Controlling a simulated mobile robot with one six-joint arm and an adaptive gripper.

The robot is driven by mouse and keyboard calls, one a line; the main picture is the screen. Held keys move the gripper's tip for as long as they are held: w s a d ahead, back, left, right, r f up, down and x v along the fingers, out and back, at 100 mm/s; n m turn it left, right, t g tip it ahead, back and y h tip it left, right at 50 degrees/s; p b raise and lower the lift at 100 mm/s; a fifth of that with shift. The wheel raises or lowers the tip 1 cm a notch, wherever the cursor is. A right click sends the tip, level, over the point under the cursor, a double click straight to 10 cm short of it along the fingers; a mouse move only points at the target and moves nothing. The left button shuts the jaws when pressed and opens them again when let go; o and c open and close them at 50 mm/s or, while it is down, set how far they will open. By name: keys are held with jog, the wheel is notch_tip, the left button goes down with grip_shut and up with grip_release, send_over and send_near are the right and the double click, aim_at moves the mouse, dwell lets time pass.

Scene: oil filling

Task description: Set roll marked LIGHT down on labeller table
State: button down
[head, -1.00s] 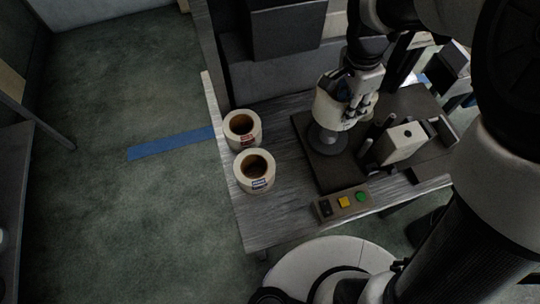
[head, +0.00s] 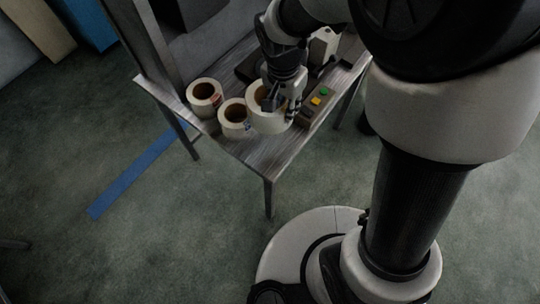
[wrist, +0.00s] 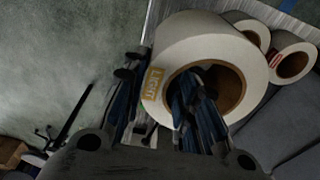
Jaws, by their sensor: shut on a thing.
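The roll marked LIGHT (head: 266,124) is a wide cream-white ring with a brown core. In the wrist view the roll (wrist: 195,45) shows its tan LIGHT label facing my gripper. My gripper (head: 272,100) is shut on its wall, with one finger inside the core and one outside; the wrist view shows both fingers (wrist: 158,82). The roll is at the front part of the grey labeller table (head: 248,149), right beside another roll. I cannot tell whether its underside touches the table top.
Two more label rolls stand to its left, a near one (head: 233,119) and a far one with a red label (head: 204,94). A button box (head: 318,101) lies to the right. Bare table top shows in front. A blue floor stripe (head: 130,180) lies left of the table.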

notch_tip(320, 180, down, 20)
jog(key=b, duration=0.5)
jog(key=shift+w+r+b, duration=0.1)
jog(key=shift+b, duration=0.3)
jog(key=c, duration=1.3)
grip_release()
